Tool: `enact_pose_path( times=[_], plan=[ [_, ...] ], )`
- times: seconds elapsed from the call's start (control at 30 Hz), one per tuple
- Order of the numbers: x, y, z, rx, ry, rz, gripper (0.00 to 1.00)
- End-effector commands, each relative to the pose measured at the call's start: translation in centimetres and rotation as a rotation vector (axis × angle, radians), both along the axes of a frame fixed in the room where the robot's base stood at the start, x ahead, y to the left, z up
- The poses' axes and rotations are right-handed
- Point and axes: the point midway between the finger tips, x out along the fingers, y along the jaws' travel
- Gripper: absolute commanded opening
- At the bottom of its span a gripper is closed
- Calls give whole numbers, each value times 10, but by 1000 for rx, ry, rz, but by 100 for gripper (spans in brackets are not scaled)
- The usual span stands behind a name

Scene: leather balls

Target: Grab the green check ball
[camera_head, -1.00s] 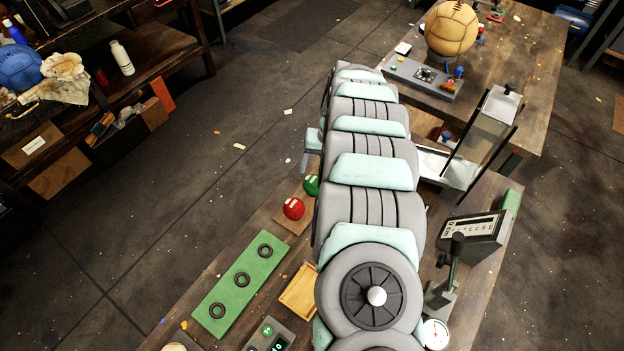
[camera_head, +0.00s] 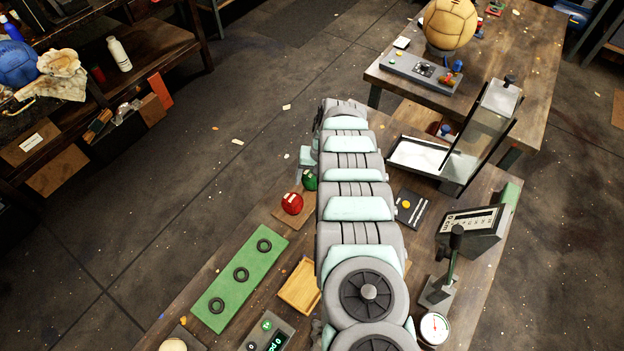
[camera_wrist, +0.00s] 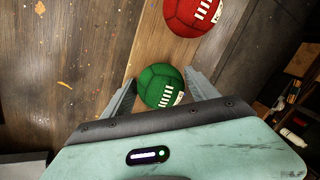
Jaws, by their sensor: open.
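The green ball (camera_wrist: 160,87) has white lacing and sits on a wooden board. In the wrist view it lies between the two open fingers of my gripper (camera_wrist: 160,92), with a little room at each side. In the head view the green ball (camera_head: 310,180) is partly hidden by my arm, and the pale end of my gripper (camera_head: 306,158) shows just beyond it. A red ball with white lacing (camera_head: 292,203) rests close beside the green one; it also shows at the top of the wrist view (camera_wrist: 192,14).
The balls' wooden board (camera_wrist: 151,42) lies on the workbench. A tilted chute (camera_head: 487,120) stands at the right. A second table (camera_head: 530,70) is behind.

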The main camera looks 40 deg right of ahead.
Motion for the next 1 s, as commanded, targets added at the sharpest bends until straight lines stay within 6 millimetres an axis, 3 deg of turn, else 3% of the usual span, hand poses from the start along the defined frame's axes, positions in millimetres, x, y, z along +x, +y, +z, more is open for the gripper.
enact_pose_path(
  times=[0.27, 0.9, 1.0],
  plan=[
    [0, 1, -3, 1, 1, 0, 67],
    [0, 1, -3, 0, 0, 0, 15],
    [1, 1, -2, 0, 0, 0, 13]
  ],
)
